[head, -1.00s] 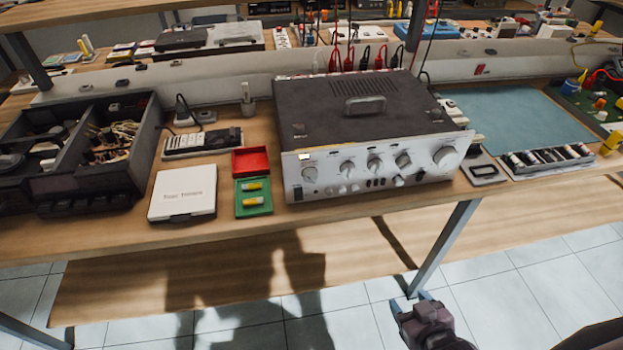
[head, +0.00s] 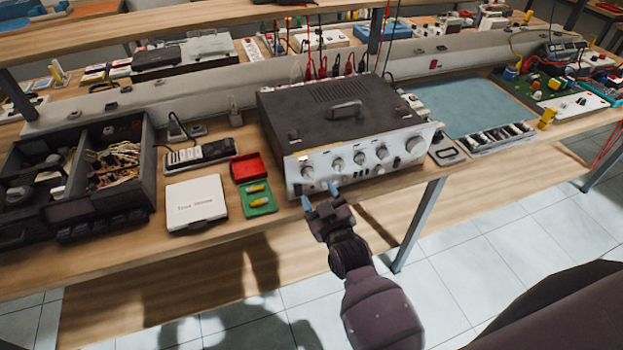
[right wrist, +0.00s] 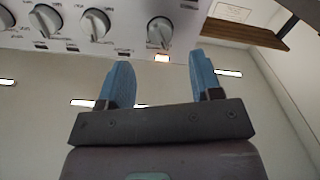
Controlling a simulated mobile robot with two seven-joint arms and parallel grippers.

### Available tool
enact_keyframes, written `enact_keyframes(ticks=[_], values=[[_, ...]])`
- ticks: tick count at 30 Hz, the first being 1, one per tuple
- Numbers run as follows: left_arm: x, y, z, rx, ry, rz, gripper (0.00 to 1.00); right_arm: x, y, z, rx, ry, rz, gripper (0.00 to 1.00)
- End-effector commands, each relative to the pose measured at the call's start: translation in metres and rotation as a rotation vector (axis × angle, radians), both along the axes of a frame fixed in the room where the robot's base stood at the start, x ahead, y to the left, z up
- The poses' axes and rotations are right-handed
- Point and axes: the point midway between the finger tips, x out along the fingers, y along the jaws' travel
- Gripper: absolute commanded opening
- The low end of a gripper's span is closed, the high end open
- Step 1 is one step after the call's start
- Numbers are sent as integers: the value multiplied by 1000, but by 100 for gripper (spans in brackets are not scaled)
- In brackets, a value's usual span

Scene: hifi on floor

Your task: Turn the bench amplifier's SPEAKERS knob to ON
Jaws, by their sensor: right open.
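The bench amplifier (head: 345,115) is a dark-topped box with a silver front panel on the wooden bench. A row of round knobs runs along the panel. The leftmost knob (head: 307,172) sits under a small lit lamp. My right gripper (head: 320,195) is open and empty, just in front of and below the panel's left part, fingers toward it. In the right wrist view the panel is at the top, upside down. There a silver knob (right wrist: 160,32) beside the lit lamp lies beyond and between the open blue fingertips (right wrist: 160,62), apart from them. Panel labels are too small to read.
A green tray (head: 258,208) with yellow cells and a red tray (head: 248,167) stand left of the amplifier, beside a white box (head: 196,202). A dark parts bin (head: 75,175) is far left. A battery rack (head: 498,140) is right. A bench leg (head: 418,225) stands below.

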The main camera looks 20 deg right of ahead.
Motion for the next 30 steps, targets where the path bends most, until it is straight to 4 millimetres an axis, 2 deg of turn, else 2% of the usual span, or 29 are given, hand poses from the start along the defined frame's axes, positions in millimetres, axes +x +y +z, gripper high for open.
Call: enact_keyframes(ticks=[6,12,25,30], values=[[5,-2,4,-2,-10,-2,0,33,2,1,2,-1,0,59],[5,-2,4,-1,-12,-3,0,52,2,0,2,0,0,59],[3,0,2,1,-7,-2,0,58,2,0,2,0,0,59],[0,0,1,1,-1,-1,0,58,2,0,2,0,0,33]])
